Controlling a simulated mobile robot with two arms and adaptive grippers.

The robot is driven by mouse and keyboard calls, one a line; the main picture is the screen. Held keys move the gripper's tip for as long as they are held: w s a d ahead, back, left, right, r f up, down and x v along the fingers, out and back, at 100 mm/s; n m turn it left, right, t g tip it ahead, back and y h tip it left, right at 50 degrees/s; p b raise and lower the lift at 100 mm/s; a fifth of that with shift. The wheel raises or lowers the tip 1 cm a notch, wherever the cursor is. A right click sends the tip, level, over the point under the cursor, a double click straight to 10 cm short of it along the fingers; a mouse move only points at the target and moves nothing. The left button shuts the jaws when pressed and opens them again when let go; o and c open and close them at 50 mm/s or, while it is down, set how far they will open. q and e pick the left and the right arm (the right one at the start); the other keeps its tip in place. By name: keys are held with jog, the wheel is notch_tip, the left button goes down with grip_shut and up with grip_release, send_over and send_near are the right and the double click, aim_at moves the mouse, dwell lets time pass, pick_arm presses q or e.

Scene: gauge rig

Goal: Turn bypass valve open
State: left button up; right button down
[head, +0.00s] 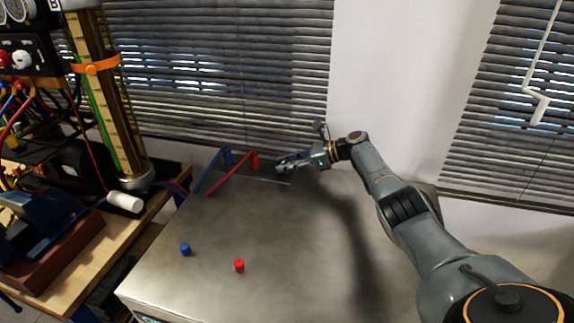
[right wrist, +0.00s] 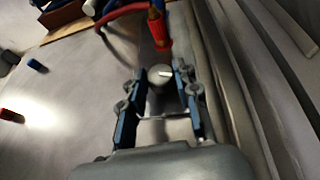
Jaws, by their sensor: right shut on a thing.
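My right gripper (head: 284,166) reaches over the far edge of the metal bench top. In the right wrist view, its two blue-padded fingers (right wrist: 158,92) are on either side of a round grey knob (right wrist: 157,76), which I take to be the bypass valve, and are shut on it. A short white mark on the knob's top points sideways, toward one finger. My left gripper is not in view.
A red hose connector (head: 255,162) stands close to the gripper, with a blue connector (head: 227,156) beyond it. Window blinds (head: 220,70) are close behind.

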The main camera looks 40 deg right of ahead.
jog(key=c, duration=1)
grip_release()
jog(key=shift+a, duration=0.1)
jog(key=v, duration=1.2)
